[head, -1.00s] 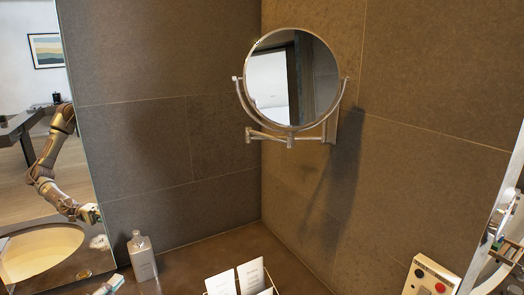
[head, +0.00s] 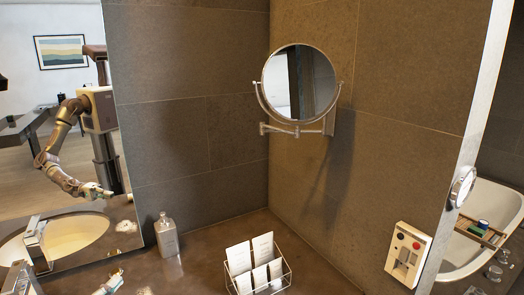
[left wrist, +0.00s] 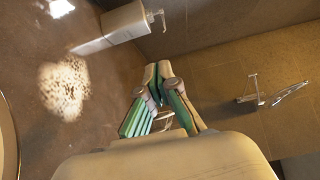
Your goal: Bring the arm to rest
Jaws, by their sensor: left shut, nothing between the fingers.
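My left gripper (head: 110,284) shows at the bottom left of the head view, low over the counter and in front of the soap dispenser. In the left wrist view its green-padded fingers (left wrist: 157,84) are closed together and hold nothing. A grey soap dispenser (head: 167,238) stands upright beyond the gripper, near the wall mirror; it also shows at the top of the left wrist view (left wrist: 124,22). The gripper looks apart from it. The wall mirror reflects my arm. My right gripper is in neither view.
A wire holder with white cards (head: 258,268) stands on the counter to the right of the gripper. A faucet (head: 38,243) and a basin are at the left. A round swing-arm mirror (head: 300,85) and a button panel (head: 408,255) are further right. Bare counter (head: 205,258) lies between dispenser and cards.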

